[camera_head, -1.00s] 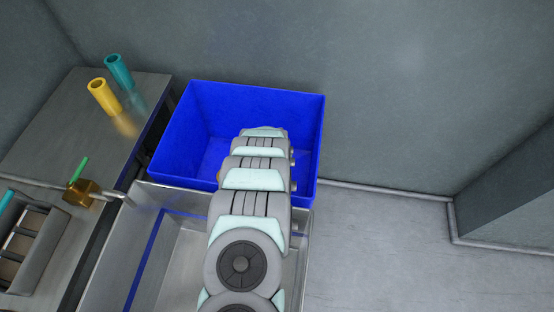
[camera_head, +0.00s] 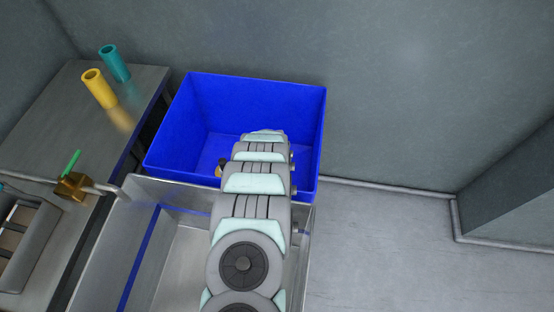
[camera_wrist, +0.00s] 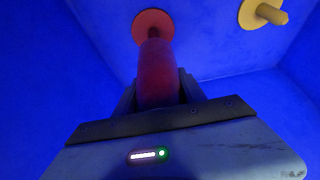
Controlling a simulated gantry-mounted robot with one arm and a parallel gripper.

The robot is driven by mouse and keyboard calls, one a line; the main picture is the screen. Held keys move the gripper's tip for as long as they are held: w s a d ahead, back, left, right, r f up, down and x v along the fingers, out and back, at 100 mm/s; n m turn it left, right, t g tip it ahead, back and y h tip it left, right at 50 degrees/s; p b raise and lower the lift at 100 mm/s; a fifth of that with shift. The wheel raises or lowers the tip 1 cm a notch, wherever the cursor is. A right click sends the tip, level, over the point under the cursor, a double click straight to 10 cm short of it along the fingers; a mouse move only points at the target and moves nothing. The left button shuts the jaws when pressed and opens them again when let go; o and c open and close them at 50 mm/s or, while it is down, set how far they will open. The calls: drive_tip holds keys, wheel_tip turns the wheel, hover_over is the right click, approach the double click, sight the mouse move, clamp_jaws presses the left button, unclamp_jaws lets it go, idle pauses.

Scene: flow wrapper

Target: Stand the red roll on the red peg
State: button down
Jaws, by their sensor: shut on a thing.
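In the wrist view, the red roll (camera_wrist: 158,75) is held between the fingers of my gripper (camera_wrist: 158,95). The gripper is shut on it. The red peg (camera_wrist: 153,33) stands on a round red base (camera_wrist: 144,22) at the top of that view, in line with the roll's far end. The peg shows as a short dark stub. I cannot tell whether the roll's end is around the peg or just short of it. In the head view, my arm reaches into the blue bin and hides the gripper, the roll and the red peg.
A yellow peg (camera_wrist: 262,12) stands in the blue bin (camera_head: 298,100), right of the red one. A yellow roll (camera_head: 99,88) and a teal roll (camera_head: 115,63) stand on the metal table (camera_head: 57,110).

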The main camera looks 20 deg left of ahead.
drive_tip(key=shift+f, duration=0.95)
drive_tip(key=shift+f+b, duration=0.5)
drive_tip(key=shift+f, duration=0.15)
drive_tip(key=shift+s+f+b, duration=0.1)
drive_tip(key=shift+f+b, duration=0.2)
drive_tip(key=shift+f, duration=0.6)
drive_tip(key=shift+f+b, duration=0.45)
drive_tip(key=shift+f, duration=0.45)
drive_tip(key=shift+r+p, duration=1.05)
drive_tip(key=shift+p, duration=0.15)
